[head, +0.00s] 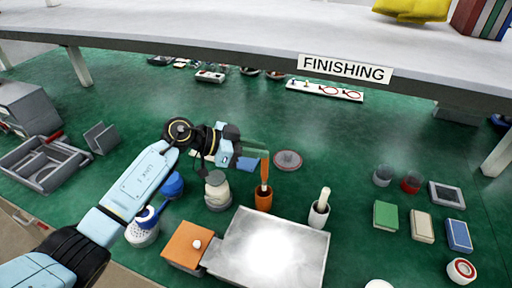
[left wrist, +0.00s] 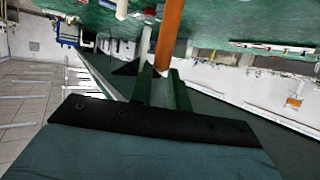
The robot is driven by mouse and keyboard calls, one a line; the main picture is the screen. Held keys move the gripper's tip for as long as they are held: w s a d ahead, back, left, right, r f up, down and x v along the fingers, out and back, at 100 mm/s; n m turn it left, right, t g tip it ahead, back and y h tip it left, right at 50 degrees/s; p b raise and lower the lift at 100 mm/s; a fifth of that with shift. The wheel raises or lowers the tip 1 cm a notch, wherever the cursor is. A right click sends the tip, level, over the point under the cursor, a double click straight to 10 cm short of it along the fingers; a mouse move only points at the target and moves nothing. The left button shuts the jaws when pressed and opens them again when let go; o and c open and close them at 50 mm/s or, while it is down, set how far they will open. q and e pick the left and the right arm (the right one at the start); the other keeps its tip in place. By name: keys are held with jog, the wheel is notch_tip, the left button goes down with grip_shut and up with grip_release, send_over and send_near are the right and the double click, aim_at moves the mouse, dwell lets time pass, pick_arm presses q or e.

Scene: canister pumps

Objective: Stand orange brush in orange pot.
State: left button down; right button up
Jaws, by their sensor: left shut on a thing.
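The orange brush (head: 265,171) is upright in the head view, with its lower end at the mouth of the orange pot (head: 264,200). I cannot tell how deep it sits inside. My left gripper (head: 266,151) reaches in from the left and is shut on the upper part of the brush. In the left wrist view the orange brush (left wrist: 171,32) runs up from between the dark fingers (left wrist: 162,85). My right gripper is not in view.
A white pot (head: 318,215) with a pale tool stands to the right. A shiny metal tray (head: 270,250) and an orange box (head: 187,246) lie in front. A shelf (head: 200,35) labelled FINISHING spans the back.

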pick_arm(q)
jog(key=shift+f+b, duration=0.35)
jog(key=shift+f, duration=2.2)
jog(key=c, duration=1.3)
grip_release()
jog(key=shift+o, duration=0.2)
jog(key=p+v, duration=0.1)
jog(key=v, duration=1.2)
jog(key=shift+a, duration=0.15)
jog(key=shift+s+r, duration=0.1)
